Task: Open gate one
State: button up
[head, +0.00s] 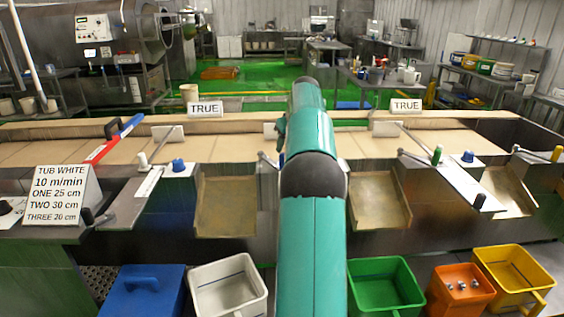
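A long trough with a tan bed (240,148) runs across the view. Along its front edge are levers with a white knob (143,159), a green knob (437,155) and a yellow knob (557,153). Blue knobs (178,165) (467,156) stand beside the white and green ones. No gate number is readable, so I cannot tell which is gate one or how it stands. Tan chutes (226,207) (379,199) slope down at the front. My teal arm rises through the middle and hides part of the trough. My gripper is not visible.
A sign (61,195) reads TUB WHITE, 10 m/min, ONE 25 cm, TWO 30 cm, THREE 20 cm. A red and blue bar (113,139) crosses the trough's left end. White (228,262), green (412,283) and yellow (545,276) tubs stand below. Two signs (205,108) (406,104) read TRUE.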

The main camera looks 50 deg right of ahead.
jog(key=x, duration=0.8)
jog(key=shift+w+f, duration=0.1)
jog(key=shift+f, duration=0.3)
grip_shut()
